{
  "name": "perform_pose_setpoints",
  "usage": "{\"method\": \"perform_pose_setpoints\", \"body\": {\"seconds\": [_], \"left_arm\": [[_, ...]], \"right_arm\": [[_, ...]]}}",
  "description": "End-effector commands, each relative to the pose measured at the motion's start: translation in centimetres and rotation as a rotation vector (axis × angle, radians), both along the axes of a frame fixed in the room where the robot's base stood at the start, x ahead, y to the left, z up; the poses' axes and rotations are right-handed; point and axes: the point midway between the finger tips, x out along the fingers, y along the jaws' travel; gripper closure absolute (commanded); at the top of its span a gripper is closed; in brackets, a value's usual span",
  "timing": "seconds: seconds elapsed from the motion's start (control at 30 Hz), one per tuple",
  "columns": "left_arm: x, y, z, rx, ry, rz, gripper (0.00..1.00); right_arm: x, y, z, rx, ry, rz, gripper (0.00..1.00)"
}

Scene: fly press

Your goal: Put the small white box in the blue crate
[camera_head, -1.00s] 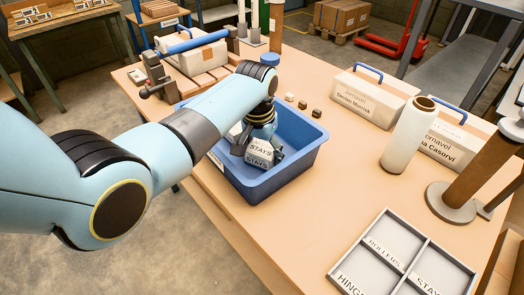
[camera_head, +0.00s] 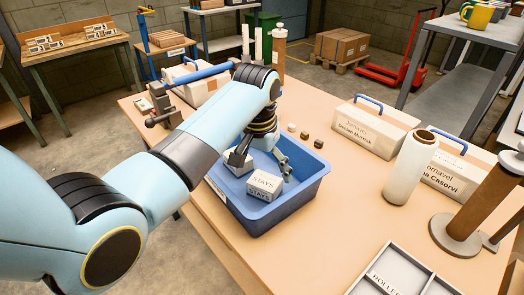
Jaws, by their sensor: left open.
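The small white box (camera_head: 265,186), marked "STAYS", sits inside the blue crate (camera_head: 290,207), near its front side. The crate stands on the table near its left edge. My left gripper (camera_head: 262,160) is over the crate, just behind and above the box in the picture. Its fingers are spread and the box shows clear of them. My left arm hides the crate's back left part. My right gripper is not in view.
Several small blocks (camera_head: 305,135) lie behind the crate. A compartment tray (camera_head: 400,270) is at the front right. Bare tabletop lies between tray and crate.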

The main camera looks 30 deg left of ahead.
Motion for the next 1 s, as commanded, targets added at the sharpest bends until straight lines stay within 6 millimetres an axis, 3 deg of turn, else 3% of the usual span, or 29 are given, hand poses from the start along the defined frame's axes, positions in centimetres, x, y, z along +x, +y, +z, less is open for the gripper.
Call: {"method": "perform_pose_setpoints", "body": {"seconds": [0.1, 0.33, 1.0], "left_arm": [[-0.2, 0.0, 2.5, 0.0, -0.004, 0.0, 0.02], [-0.6, 0.0, 5.2, 0.0, -0.001, 0.0, 0.02], [-0.7, 0.0, 5.4, 0.0, 0.001, 0.0, 0.02]], "right_arm": [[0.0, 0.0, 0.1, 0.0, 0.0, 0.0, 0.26], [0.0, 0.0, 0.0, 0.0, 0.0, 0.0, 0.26], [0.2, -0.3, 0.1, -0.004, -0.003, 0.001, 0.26]]}}
